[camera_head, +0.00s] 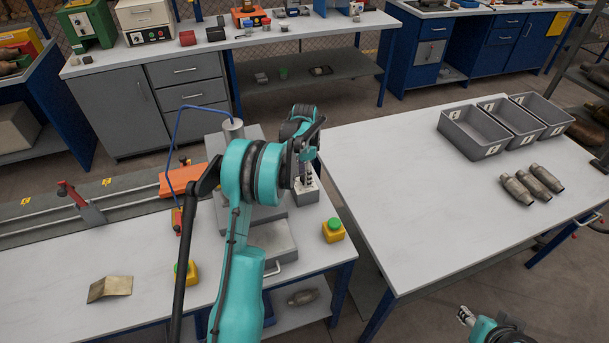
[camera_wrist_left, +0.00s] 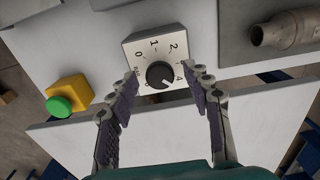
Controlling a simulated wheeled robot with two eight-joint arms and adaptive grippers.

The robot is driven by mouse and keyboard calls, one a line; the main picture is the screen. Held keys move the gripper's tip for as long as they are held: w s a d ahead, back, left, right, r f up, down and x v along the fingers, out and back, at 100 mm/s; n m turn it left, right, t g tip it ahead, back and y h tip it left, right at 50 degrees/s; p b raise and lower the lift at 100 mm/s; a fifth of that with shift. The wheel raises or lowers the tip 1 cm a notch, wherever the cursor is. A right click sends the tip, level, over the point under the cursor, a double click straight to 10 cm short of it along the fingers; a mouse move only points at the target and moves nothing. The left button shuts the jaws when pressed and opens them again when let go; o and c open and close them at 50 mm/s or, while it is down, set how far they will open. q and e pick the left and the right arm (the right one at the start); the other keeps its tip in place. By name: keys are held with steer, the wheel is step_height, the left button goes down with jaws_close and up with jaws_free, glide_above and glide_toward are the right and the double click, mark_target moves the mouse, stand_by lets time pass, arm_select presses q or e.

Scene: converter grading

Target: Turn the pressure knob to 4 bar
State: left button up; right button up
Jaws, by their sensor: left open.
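The black pressure knob (camera_wrist_left: 160,74) sits on a pale dial box (camera_wrist_left: 128,48) with printed numbers around it; 0, 1 and 2 are readable in the left wrist view. A small pale mark shows near the knob's lower edge; its exact reading is unclear. My left gripper (camera_wrist_left: 160,80) is open, with one finger on each side of the knob, apart from it as far as I can see. In the head view the left gripper (camera_head: 306,174) reaches down over the dial box (camera_head: 304,194), and the knob is hidden there. My right gripper (camera_head: 466,316) is at the lower right.
A yellow box with a green button (camera_head: 333,230) stands beside the dial box. A metal converter part (camera_wrist_left: 272,33) lies near it in the left wrist view. The right table holds grey bins (camera_head: 474,130) and several converters (camera_head: 530,185); its near half is clear.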

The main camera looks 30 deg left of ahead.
arm_select(q)
step_height(320, 180, up, 12)
stand_by(0.4)
steer(key=shift+d, duration=0.1)
stand_by(0.3)
steer(key=s+d+r+n+t, duration=0.2)
steer(key=s+d+r, duration=0.2)
steer(key=s+d, duration=0.3)
steer(key=s+d+r+n+t, duration=0.1)
steer(key=s+d+r+n, duration=0.1)
steer(key=s+d+r, duration=0.3)
steer(key=s+d+f+n+t, duration=0.1)
steer(key=s+d+f, duration=0.2)
steer(key=s, duration=0.2)
steer(key=s+d+f+n+t+b, duration=0.1)
steer(key=s+d+f, duration=0.1)
steer(key=s, duration=0.4)
steer(key=s+d+f+n+t, duration=0.2)
steer(key=s+d+f, duration=0.1)
steer(key=s, duration=0.3)
steer(key=shift+d+f, duration=0.3)
steer(key=shift+d, duration=0.3)
